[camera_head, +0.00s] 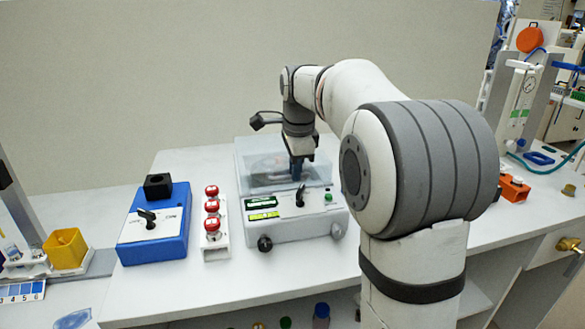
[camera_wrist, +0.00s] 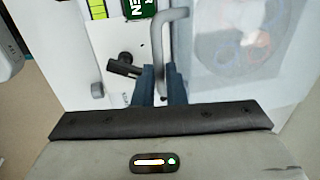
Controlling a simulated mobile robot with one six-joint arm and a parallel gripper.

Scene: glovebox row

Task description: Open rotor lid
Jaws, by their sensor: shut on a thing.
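A white centrifuge-like device (camera_head: 290,226) stands on the bench with a clear lid (camera_head: 252,178) over its top. In the wrist view the lid (camera_wrist: 200,84) looks lowered, with a round rotor (camera_wrist: 238,42) blurred beneath it. A grey bar handle (camera_wrist: 157,45) runs along the lid's edge. My gripper (camera_head: 297,174) points down at the lid's front edge. In the wrist view my gripper (camera_wrist: 161,82) has its blue fingers on both sides of the handle, shut on it.
The device's front panel carries a black lever (camera_head: 300,195) and a green display (camera_head: 263,204). Left of it stand a strip of red knobs (camera_head: 212,209) and a blue box with a black switch (camera_head: 155,222). An orange block (camera_head: 514,188) sits right. A wall stands behind.

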